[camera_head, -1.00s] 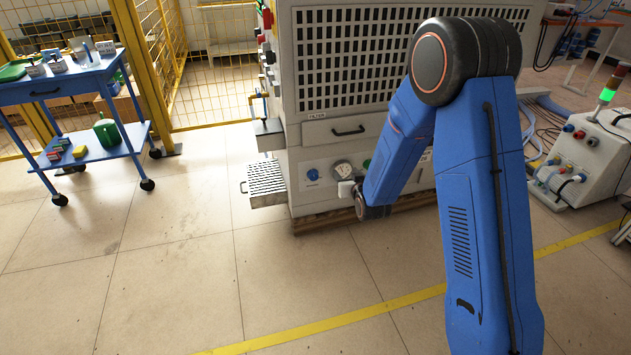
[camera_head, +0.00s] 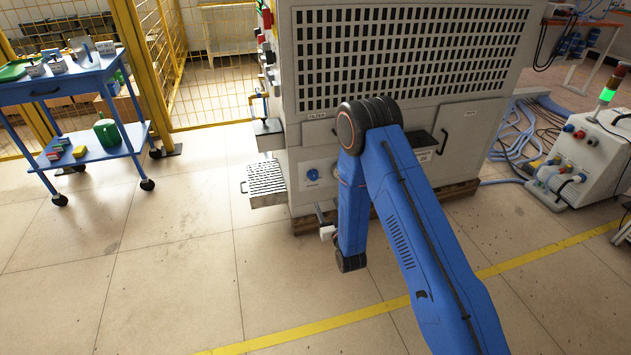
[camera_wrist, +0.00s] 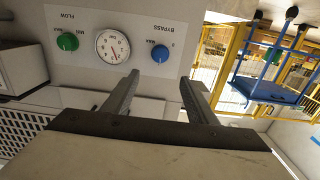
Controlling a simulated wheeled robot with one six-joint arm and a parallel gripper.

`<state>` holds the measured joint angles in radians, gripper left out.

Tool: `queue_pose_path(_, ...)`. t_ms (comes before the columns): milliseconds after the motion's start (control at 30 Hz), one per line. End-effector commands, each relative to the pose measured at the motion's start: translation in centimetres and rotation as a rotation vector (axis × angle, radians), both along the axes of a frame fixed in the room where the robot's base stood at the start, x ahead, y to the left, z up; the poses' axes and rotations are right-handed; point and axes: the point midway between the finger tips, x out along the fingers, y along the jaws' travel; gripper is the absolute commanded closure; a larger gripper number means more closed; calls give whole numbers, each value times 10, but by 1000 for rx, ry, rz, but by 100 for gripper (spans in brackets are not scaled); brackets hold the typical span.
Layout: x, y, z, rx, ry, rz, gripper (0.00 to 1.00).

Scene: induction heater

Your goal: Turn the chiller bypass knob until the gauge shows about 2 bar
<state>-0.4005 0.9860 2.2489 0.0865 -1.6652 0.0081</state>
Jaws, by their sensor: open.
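The blue bypass knob (camera_wrist: 160,53) is on the machine's panel, with an upside-down BYPASS label beside it in the wrist view. The knob also shows in the head view (camera_head: 312,174), low on the machine's front. The round white gauge (camera_wrist: 112,46) is left of the knob in the wrist view. Its thin needle shows, but the scale is too small to read; in the head view my arm hides the gauge. My gripper (camera_wrist: 159,76) is open and empty, its fingers pointing toward the panel, apart from the knob. It also shows in the head view (camera_head: 321,214), below the knob.
A green knob (camera_wrist: 67,41) marked FLOW is on the gauge's other side. A perforated metal step (camera_head: 267,180) juts out left of the panel. A blue cart (camera_head: 95,150) stands at the far left. The floor in front of the machine is open.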

Motion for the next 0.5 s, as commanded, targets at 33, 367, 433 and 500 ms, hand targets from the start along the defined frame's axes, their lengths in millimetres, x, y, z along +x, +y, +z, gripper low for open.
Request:
queue_pose_path(33, 5, 1, 0, 0, -1, 0, 48)
queue_pose_path(367, 56, 18, 1, 0, -1, -1, 48)
queue_pose_path(433, 68, 22, 1, 0, -1, 0, 48)
queue_pose_path(500, 80, 26, 1, 0, -1, 0, 48)
